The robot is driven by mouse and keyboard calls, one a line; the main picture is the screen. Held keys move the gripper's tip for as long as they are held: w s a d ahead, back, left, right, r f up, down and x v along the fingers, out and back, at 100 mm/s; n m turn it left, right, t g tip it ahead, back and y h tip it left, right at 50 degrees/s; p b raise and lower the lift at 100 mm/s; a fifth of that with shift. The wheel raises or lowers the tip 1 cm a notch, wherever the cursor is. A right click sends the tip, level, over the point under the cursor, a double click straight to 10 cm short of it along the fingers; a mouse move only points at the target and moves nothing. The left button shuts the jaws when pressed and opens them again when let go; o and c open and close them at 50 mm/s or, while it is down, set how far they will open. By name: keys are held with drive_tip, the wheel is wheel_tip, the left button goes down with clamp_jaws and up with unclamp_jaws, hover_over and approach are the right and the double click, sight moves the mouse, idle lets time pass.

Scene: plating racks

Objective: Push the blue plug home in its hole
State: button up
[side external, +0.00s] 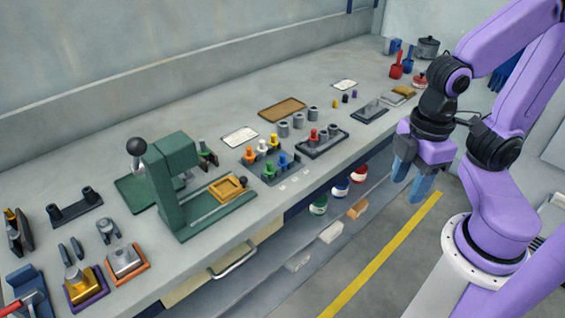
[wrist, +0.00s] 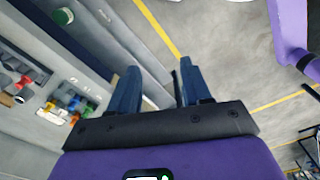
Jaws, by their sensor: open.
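The blue plug (side external: 282,160) stands upright in the front row of a grey plug rack (side external: 268,180), beside a green plug (side external: 268,168). How deep it sits in its hole is too small to tell. My gripper (side external: 412,184) is open and empty, fingers pointing down, out past the bench's front edge, well to the right of the rack. In the wrist view both fingers (wrist: 160,70) are spread with nothing between them.
Orange (side external: 249,154), white and yellow plugs stand in the rack's back row. A dark rack with a red plug (side external: 313,135) and grey cylinders stands to its right. A tall green press (side external: 172,185) stands left. Shelves with jars are below; the aisle floor under my gripper is clear.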

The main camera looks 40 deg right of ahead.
drive_tip(key=w+a+r+n, duration=0.2)
drive_tip(key=w+a+r, duration=0.15)
drive_tip(key=w, duration=0.55)
drive_tip(key=r+n, duration=0.1)
drive_tip(key=n, duration=0.5)
hover_over(283, 154)
wheel_tip(283, 154, down, 17)
drive_tip(key=shift+a, duration=0.1)
clamp_jaws()
